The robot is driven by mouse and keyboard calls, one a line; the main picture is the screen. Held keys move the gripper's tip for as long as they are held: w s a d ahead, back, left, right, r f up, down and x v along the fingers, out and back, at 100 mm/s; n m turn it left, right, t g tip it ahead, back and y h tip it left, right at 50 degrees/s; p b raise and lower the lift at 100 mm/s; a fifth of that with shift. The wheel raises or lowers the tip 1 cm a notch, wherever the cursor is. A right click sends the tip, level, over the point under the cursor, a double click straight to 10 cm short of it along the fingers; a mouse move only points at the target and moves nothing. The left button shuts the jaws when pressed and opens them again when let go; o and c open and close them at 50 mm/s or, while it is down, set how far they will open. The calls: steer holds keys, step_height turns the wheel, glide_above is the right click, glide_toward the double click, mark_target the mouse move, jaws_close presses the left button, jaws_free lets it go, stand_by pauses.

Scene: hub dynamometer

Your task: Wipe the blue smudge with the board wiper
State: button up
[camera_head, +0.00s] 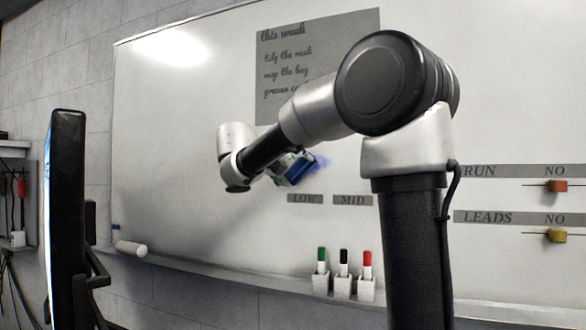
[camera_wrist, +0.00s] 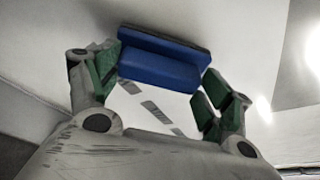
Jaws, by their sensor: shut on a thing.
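The board wiper (camera_wrist: 160,66) has a blue body and a dark pad. My gripper (camera_wrist: 160,85) is shut on its blue body, with green-padded fingers at either side in the wrist view. The wiper (camera_head: 296,168) also shows in the head view, at the whiteboard (camera_head: 180,130) or very close to it; I cannot tell if the pad touches. The blue smudge (camera_head: 321,162) shows just right of the wiper, above the LOW and MID labels. Part of the smudge may be hidden behind the wiper. In the wrist view I see no smudge.
A ledge (camera_head: 220,277) runs under the board. On it stand holders with green, black and red markers (camera_head: 343,262), and a white roll-shaped item (camera_head: 131,248) lies left. Two sliders (camera_head: 557,186) are at the right. A dark monitor (camera_head: 67,210) stands at the left.

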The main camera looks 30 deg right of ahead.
steer(key=shift+w+d, duration=0.25)
steer(key=shift+d, duration=0.1)
steer(key=s+d, duration=0.6)
steer(key=s, duration=0.2)
steer(key=shift+s+d, duration=0.15)
steer(key=shift+d, duration=0.1)
steer(key=shift+c, duration=0.3)
stand_by(0.6)
